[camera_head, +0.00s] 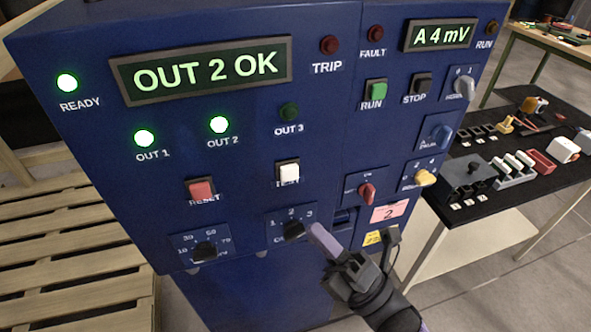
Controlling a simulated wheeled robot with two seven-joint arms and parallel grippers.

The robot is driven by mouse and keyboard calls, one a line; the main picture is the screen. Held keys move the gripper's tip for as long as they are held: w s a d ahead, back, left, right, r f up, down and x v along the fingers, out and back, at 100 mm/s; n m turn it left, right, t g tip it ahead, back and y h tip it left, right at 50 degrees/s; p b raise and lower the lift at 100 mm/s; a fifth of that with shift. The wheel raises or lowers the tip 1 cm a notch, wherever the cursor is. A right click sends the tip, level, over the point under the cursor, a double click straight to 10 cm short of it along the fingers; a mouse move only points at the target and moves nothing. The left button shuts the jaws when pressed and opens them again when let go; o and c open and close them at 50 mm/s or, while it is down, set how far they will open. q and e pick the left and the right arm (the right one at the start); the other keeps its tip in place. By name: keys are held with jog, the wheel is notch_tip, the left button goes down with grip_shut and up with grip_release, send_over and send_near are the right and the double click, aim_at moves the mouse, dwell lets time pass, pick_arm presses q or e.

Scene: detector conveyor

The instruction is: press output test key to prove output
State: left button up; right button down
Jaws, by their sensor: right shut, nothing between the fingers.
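The blue control panel (230,130) fills the middle of the view. Its display (205,70) reads "OUT 2 OK". The OUT 1 lamp (144,138) and OUT 2 lamp (219,125) glow green; the OUT 3 lamp (289,111) is dark. A white key (289,172) sits above a label I cannot fully read. Below it is a black selector knob (293,231) with marks 1, 2, 3. My right gripper (317,231) is shut and empty, its purple fingertip just right of this knob; I cannot tell whether they touch. My left gripper is not in view.
A red RESET key (201,190) and another knob (204,252) are at left. A red selector (367,193) and yellow knob (425,178) are at right. The READY lamp (67,83) is lit; TRIP (329,45) is unlit. A black-topped table (485,212) holds several parts.

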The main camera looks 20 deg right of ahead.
jog(key=b, duration=0.3)
send_near(289, 173)
jog(key=w+a+r, duration=0.2)
jog(key=a+r, duration=0.2)
jog(key=shift+w+r, duration=0.15)
jog(key=shift+w, duration=0.35)
jog(key=shift+w, duration=0.15)
dwell(1.4)
jog(key=shift+w, duration=0.25)
